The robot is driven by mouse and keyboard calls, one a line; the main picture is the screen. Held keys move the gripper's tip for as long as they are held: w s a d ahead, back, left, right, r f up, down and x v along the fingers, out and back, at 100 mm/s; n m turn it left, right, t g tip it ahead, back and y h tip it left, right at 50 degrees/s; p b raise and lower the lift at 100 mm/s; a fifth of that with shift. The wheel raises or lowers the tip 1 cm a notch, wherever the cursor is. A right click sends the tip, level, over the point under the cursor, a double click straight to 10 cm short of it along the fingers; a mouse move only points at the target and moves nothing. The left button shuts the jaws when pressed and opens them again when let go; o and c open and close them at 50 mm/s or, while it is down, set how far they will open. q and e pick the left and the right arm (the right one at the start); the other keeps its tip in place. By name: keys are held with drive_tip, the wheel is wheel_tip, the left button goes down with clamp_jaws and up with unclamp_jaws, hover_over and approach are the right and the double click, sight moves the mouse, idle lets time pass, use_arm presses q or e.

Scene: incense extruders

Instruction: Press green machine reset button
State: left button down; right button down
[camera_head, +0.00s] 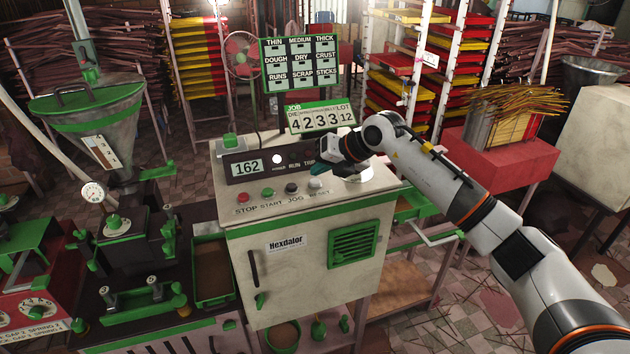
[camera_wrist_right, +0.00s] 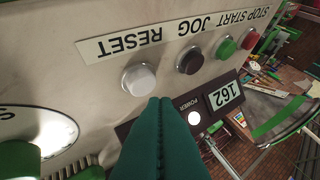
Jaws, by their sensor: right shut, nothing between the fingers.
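The green-trimmed machine cabinet (camera_head: 275,255), marked Hexdalor, stands in the middle of the head view. Its sloped panel carries a row of buttons labelled STOP, START, JOG and RESET. The reset button is a pale round cap in a metal ring, clear in the right wrist view (camera_wrist_right: 139,78) beside the RESET label (camera_wrist_right: 116,46). In the head view the reset button (camera_head: 315,184) shows small, just below my right gripper (camera_head: 318,168). In the right wrist view, the right gripper's green fingers (camera_wrist_right: 161,101) are closed together and empty. Their tips appear close to the reset button; contact cannot be told. My left gripper is out of view.
The black jog button (camera_head: 291,188), green start button (camera_head: 267,193) and red stop button (camera_head: 240,197) sit left of reset. Behind them is a display reading 162 (camera_head: 247,167). A job counter sign (camera_head: 320,118) stands behind the cabinet. A funnel machine (camera_head: 105,135) stands left.

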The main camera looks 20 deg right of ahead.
drive_tip(key=shift+f, duration=0.1)
idle(0.6)
drive_tip(key=shift+f+b, duration=0.3)
drive_tip(key=shift+f, duration=0.05)
drive_tip(key=shift+f+b, duration=0.35)
drive_tip(key=shift+f, duration=0.2)
idle(0.6)
drive_tip(key=shift+r, duration=0.1)
drive_tip(key=shift+r+p, duration=0.6)
drive_tip(key=shift+r, duration=0.25)
drive_tip(key=shift+r, duration=0.15)
wheel_tip(320, 180, up, 5)
drive_tip(key=p, duration=0.3)
idle(0.5)
